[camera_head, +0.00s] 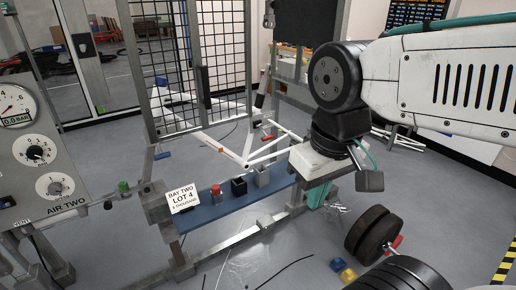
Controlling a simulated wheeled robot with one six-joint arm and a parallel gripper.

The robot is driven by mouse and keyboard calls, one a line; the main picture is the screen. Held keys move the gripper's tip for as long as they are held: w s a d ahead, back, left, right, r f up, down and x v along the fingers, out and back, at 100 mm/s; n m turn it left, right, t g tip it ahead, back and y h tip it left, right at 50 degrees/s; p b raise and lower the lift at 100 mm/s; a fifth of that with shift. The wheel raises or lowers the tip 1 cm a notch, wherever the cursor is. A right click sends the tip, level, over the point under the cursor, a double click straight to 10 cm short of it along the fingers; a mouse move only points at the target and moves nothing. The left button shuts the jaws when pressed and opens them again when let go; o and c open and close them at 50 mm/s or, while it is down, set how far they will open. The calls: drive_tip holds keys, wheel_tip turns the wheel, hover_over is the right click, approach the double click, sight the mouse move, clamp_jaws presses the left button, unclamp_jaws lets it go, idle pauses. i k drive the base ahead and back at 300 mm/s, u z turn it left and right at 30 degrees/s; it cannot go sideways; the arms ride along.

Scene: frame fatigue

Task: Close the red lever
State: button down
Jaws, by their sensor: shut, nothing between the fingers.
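A small red handle (268,138), the likeliest red lever, shows at the bike frame's tubes, left of my arm. It is too small to tell whether it is open or closed. Another small red piece (220,150) sits on the white tube to its left, and a red part (397,242) shows between black discs at lower right. I cannot tell for sure which is the lever. My gripper (318,195) hangs below the white wrist block, right of the blue bench. It is shut and empty, apart from the red handle; its fingertips are partly hidden.
A white bicycle-like frame (243,158) stands over a blue bench (235,205) with a red button (216,190). A gauge panel (45,150) marked AIR TWO is at left. A mesh guard (178,60) stands behind. Floor is partly clear.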

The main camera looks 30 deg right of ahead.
sight(267, 138)
drive_tip(key=z, duration=0.6)
drive_tip(key=i, duration=0.6)
drive_tip(key=z, duration=0.8)
drive_tip(key=i, duration=0.35)
drive_tip(key=z, duration=0.1)
